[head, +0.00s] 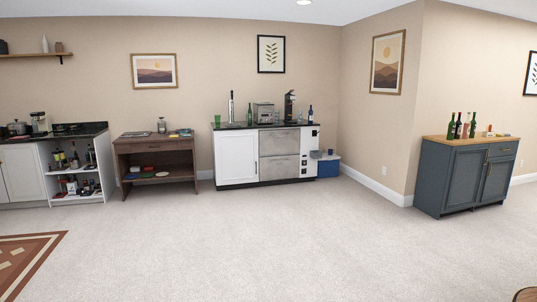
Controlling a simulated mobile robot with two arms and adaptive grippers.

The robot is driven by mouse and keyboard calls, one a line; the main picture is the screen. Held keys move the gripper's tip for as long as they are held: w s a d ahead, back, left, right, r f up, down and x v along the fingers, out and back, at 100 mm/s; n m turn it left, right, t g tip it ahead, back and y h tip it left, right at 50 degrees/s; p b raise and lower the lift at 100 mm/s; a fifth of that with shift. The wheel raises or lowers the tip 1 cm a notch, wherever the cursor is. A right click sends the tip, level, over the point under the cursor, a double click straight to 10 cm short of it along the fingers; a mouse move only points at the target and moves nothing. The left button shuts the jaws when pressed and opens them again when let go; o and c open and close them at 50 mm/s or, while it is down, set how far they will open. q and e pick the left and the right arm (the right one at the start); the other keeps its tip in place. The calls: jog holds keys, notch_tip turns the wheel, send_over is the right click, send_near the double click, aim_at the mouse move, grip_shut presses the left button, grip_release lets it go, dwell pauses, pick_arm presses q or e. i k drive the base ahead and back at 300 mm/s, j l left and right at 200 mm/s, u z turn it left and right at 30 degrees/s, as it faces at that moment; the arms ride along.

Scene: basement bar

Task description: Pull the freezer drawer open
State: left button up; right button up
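A low bar unit with a black top (238,126) stands against the back wall. It has a white door (236,158) at the left and two stacked steel drawer fronts at the right. The upper steel drawer (279,142) and the lower steel drawer (279,168) both look shut. I see no label that tells which is the freezer drawer. The unit is well across the room from me. Neither of my grippers is in view.
Wide carpet (260,240) lies clear before the bar unit. A blue cooler (328,169) stands beside it. A brown side table (156,145) is left, a blue-grey cabinet (450,180) right. A patterned rug (25,260) and a wooden edge (526,295) are near me.

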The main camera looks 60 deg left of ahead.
aim_at(274, 167)
jog(key=u, duration=1.4)
